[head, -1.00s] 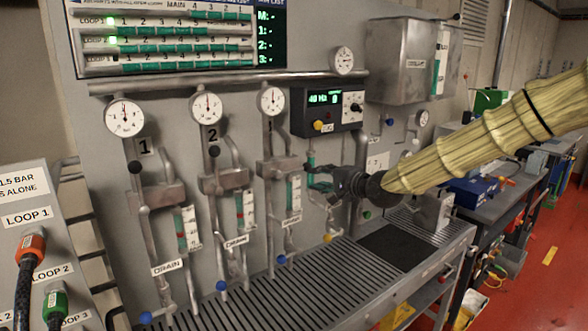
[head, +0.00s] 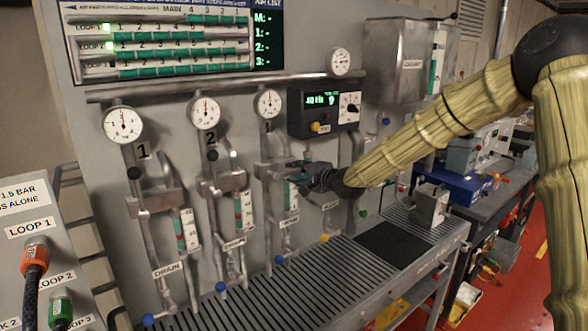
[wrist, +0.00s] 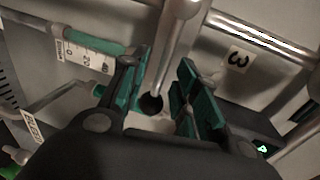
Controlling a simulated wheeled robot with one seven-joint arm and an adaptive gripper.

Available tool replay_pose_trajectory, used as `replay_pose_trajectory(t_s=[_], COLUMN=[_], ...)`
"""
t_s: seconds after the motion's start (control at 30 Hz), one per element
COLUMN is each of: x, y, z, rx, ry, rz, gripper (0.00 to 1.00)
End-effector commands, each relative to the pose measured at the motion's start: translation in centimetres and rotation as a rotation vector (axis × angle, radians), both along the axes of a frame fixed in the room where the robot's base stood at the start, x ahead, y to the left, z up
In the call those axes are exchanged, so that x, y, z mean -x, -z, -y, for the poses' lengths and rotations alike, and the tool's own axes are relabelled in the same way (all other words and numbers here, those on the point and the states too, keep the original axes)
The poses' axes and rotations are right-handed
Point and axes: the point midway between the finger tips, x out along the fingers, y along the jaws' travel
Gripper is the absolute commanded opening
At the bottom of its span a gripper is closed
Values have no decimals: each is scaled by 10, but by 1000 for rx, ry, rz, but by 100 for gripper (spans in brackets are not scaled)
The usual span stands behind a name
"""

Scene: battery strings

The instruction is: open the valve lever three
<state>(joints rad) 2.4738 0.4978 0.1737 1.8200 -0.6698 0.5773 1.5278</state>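The lever of valve three (wrist: 175,50) shows in the wrist view as a grey bar ending in a black ball knob (wrist: 151,103). A label "3" (wrist: 238,59) is on the panel to its right. My gripper (wrist: 163,62) is open, its two green-padded fingers on either side of the lever, with gaps visible. In the head view my gripper (head: 300,176) is in front of the third pipe column, below its gauge (head: 268,103). I cannot make out the lever's knob there.
Columns one and two, left, have black-knobbed levers (head: 134,172) (head: 212,156). A pump display box (head: 324,110) is just above my gripper. A flow tube with a scale (head: 291,193) is close beside it. A slatted drain bench (head: 290,290) runs below.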

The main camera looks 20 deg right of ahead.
Motion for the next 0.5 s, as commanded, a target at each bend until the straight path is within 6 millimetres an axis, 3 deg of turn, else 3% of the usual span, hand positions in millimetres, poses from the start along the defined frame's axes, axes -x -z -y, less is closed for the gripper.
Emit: replay_pose_trajectory(t_s=[0.2,0.5], x=[-13,-15], y=[3,4], z=[-5,-6], rx=[0,-1], ry=[-1,-1], rz=[-1,-1], gripper=[31,31])
